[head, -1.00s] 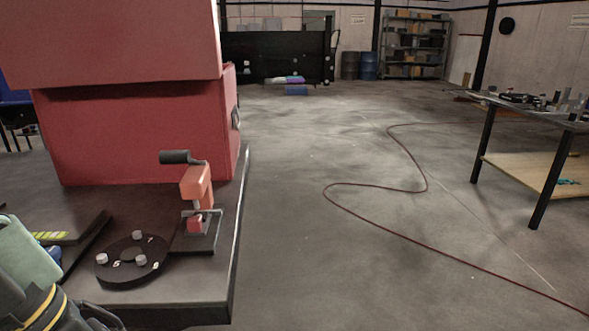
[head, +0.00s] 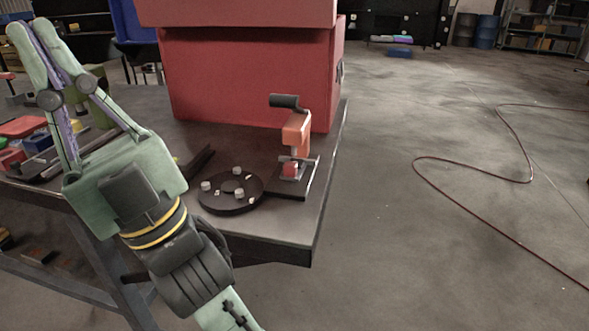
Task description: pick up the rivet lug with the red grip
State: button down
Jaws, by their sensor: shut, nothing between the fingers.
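I cannot tell for certain which piece is the rivet lug. A small red block (head: 290,169) sits low in an orange hand press (head: 297,130) with a black lever, on a dark base plate at the bench corner. Other red pieces (head: 22,127) lie at the far left; their shape is unclear. My gripper (head: 31,27) is raised at the upper left, fingers pointing up and away. It is shut and empty, well left of the press and apart from it.
A black disc (head: 231,206) with several light pegs lies left of the press on the dark bench (head: 285,225). A large red box (head: 245,80) stands behind. A dark red hose (head: 470,176) crosses the open floor at right.

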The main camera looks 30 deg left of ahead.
aim_at(293, 169)
jog(key=i+l+u, duration=0.3)
jog(key=l, duration=0.2)
jog(key=i+l+u, duration=0.1)
jog(key=l+u, duration=0.2)
jog(key=l, duration=0.2)
jog(key=i+l+u, duration=0.1)
jog(key=l+u, duration=0.2)
jog(key=l, duration=0.3)
jog(key=i+l+u, duration=0.1)
jog(key=l+u, duration=0.2)
jog(key=l, duration=0.3)
jog(key=j, duration=0.35)
jog(key=i+j, duration=0.15)
jog(key=j, duration=0.25)
